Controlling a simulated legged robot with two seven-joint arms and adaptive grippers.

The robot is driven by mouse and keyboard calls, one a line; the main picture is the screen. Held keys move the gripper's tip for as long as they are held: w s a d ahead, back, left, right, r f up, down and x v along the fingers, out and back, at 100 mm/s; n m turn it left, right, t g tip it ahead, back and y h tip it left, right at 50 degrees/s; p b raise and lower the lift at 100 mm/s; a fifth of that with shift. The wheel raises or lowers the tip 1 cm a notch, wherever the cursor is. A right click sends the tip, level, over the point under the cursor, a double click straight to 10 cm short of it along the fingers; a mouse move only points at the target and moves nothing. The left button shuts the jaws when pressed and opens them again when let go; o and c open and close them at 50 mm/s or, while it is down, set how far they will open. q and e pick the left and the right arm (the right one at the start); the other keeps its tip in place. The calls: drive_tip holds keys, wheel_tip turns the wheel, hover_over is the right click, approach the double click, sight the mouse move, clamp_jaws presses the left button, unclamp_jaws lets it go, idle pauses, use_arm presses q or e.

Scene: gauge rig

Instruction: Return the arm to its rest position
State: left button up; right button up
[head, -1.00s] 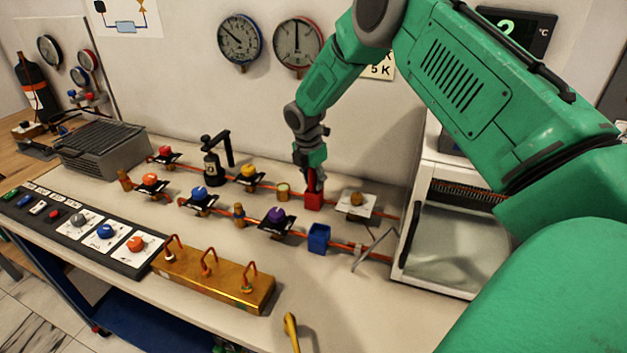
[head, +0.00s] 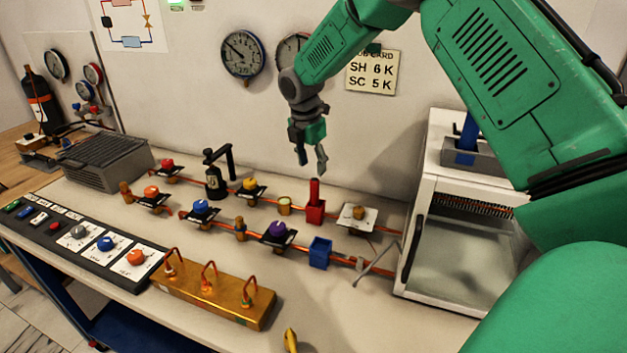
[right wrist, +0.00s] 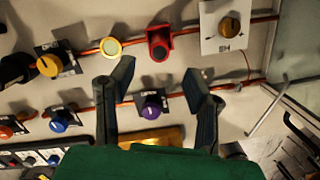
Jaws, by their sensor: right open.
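My right gripper (head: 311,166) hangs open and empty, fingers down, over the back of the bench. It is above and apart from the red holder (head: 314,214), where a red stick (head: 315,190) stands upright. In the right wrist view my fingers (right wrist: 158,72) are spread apart with nothing between them. The red holder (right wrist: 159,44) shows there beyond the fingertips. My green right arm reaches in from the right. My left gripper is not in view.
A blue open holder (head: 320,254), valves with coloured knobs and copper pipes cover the bench. A brass manifold (head: 215,291) is at the front. A white glass-fronted cabinet (head: 455,250) stands at right under my arm. A wall card (head: 371,73) and gauges (head: 243,55) are behind.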

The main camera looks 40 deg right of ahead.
drive_tip(key=shift+r, duration=0.75)
drive_tip(key=shift+d, duration=0.1)
